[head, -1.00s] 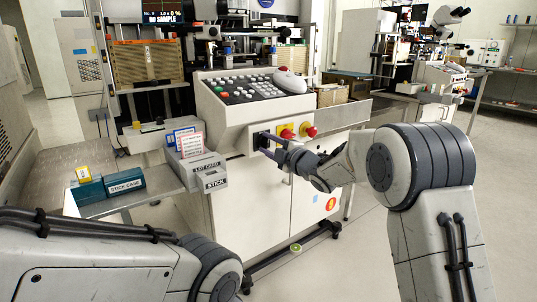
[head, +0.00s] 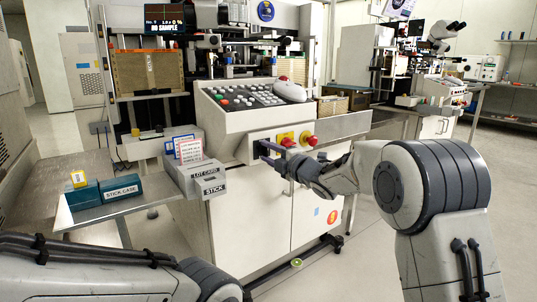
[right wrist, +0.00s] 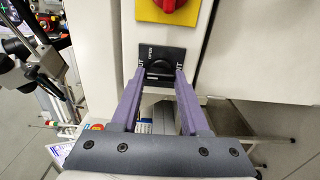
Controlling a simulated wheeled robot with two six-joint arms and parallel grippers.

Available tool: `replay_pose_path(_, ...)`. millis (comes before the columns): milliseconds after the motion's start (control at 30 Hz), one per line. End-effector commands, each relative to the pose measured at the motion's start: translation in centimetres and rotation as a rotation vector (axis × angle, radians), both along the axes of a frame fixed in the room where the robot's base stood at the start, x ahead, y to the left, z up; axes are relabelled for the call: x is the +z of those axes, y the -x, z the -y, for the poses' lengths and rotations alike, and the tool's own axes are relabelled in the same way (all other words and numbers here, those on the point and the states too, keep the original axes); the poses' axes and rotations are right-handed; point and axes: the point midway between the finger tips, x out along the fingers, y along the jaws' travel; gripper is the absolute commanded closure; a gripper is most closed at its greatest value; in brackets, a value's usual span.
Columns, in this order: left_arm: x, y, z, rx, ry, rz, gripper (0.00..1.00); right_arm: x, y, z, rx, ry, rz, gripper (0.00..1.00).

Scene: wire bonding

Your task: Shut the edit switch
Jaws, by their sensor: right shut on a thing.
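The edit switch is a dark rotary knob (right wrist: 158,68) on a black plate with white lettering, partly covered by my fingers. The plate (head: 256,150) also shows at the left end of the machine's front panel in the head view. My right gripper (head: 268,154) reaches in from the right, its purple fingers at this plate. In the right wrist view the two fingers (right wrist: 161,75) lie on either side of the knob and are shut on it. Exact contact is hard to see. My left arm shows at the lower left of the head view, but its gripper is out of view.
A yellow-backed red knob (right wrist: 168,5) sits just above the switch plate. A keypad console (head: 220,120) overhangs above. A lot-card box (head: 208,182) stands to the left.

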Motion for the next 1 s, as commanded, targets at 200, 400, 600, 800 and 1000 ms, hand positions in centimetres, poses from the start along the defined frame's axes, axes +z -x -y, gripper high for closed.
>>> replay_pose_path(200,0.0,0.0,0.0,0.000,0.000,0.000,0.50,-0.1,0.0,0.0,0.000,0.003,0.000,0.25)
replay_pose_path(400,0.0,0.0,0.0,0.000,0.000,0.000,0.50,-0.1,0.0,0.0,0.000,0.001,0.000,0.25)
replay_pose_path(600,0.3,0.0,0.0,0.000,0.000,0.000,0.50,0.1,0.8,0.7,0.000,0.001,-0.001,0.25)
replay_pose_path(800,1.1,0.0,0.0,0.000,0.000,0.000,0.50,0.2,3.6,2.8,-0.002,0.000,-0.002,0.25)
replay_pose_path(1000,1.9,0.0,0.0,0.000,0.000,0.000,0.50,0.2,6.7,5.0,-0.003,0.000,-0.001,0.25)
